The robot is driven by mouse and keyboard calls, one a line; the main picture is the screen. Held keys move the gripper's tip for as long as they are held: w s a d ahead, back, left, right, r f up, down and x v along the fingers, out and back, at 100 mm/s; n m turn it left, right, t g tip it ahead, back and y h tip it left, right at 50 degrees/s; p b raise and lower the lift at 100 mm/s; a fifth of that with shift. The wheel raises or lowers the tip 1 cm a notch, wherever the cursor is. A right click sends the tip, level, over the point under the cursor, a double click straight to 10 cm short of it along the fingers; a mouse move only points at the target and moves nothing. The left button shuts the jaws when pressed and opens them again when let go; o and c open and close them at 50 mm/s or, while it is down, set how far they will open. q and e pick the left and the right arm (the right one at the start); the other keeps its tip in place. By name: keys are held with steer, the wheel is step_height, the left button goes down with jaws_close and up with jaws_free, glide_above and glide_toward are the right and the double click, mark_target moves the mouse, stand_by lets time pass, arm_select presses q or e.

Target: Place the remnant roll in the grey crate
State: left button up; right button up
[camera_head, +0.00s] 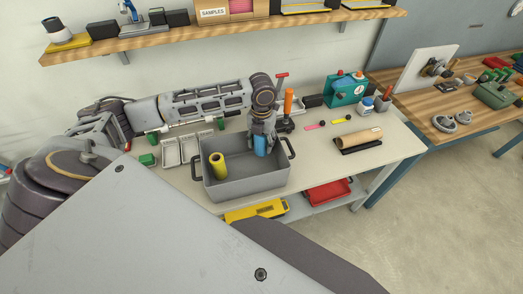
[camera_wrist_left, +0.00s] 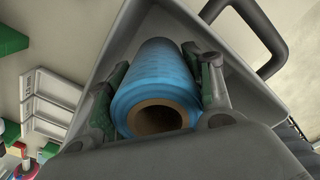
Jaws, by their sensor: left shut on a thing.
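The grey crate (camera_head: 245,183) stands on the table with its black handles at the sides. My left gripper (camera_head: 262,139) reaches down into the right part of the crate and is shut on a blue roll (camera_head: 260,147). In the left wrist view the blue roll (camera_wrist_left: 158,80) lies between the two fingers, its brown hollow core facing the camera, with the crate wall (camera_wrist_left: 240,60) around it. A yellow roll (camera_head: 218,165) stands tilted in the crate's left part. Which roll is the remnant roll, the frames do not label. My right gripper does not show.
A brown roll (camera_head: 361,140) lies on a black holder to the right. White trays (camera_head: 180,150) and a green block (camera_head: 147,160) are left of the crate. An orange-handled tool (camera_head: 288,103) stands behind it. A teal box (camera_head: 345,90) is at the back.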

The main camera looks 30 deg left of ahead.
mark_target(262, 150)
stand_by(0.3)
arm_select(q)
steer(key=shift+f, duration=2.55)
steer(key=o, duration=0.9)
steer(key=shift+f, duration=0.1)
steer(key=shift+r, duration=0.2)
steer(key=shift+r, duration=5.95)
